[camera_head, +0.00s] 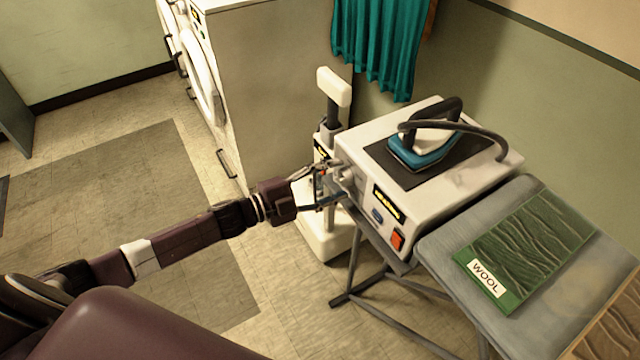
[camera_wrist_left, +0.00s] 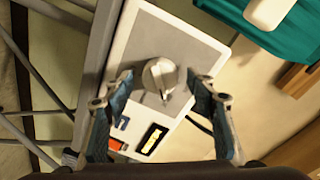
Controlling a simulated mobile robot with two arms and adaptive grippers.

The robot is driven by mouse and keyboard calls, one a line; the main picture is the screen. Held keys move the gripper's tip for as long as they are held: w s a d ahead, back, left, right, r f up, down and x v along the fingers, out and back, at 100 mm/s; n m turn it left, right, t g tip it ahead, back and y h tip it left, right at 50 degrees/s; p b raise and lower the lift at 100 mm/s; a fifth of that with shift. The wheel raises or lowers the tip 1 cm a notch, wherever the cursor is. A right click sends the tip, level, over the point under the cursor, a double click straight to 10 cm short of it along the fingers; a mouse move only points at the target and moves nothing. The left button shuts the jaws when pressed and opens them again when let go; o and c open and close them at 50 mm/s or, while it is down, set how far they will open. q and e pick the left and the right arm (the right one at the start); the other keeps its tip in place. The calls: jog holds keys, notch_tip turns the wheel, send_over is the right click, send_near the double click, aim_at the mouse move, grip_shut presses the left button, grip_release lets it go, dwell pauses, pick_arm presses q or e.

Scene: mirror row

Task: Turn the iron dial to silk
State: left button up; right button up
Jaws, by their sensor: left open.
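The iron (camera_head: 424,143), teal with a white top, rests on the dark pad of a white steam station (camera_head: 455,187). The dial is a pale round knob on the station's front panel. In the left wrist view the dial (camera_wrist_left: 160,77) sits between the open fingers of my left gripper (camera_wrist_left: 158,100), with a gap on either side. In the head view my left gripper (camera_head: 326,187) is at the panel's left end and largely hides the dial. I cannot read any dial markings such as silk. My right gripper is not in view.
An orange-red switch (camera_head: 397,241) and a yellow-black label (camera_head: 387,203) are on the same panel. An ironing board (camera_head: 445,243) with a green WOOL cloth (camera_head: 528,250) stands at right. A white upright device (camera_head: 334,87) stands behind my gripper, near white machines (camera_head: 285,80).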

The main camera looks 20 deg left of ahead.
pick_arm(q)
jog(key=f+v, duration=0.1)
jog(key=v, duration=1)
jog(key=shift+s+a+r, duration=0.25)
jog(key=shift+r, duration=0.25)
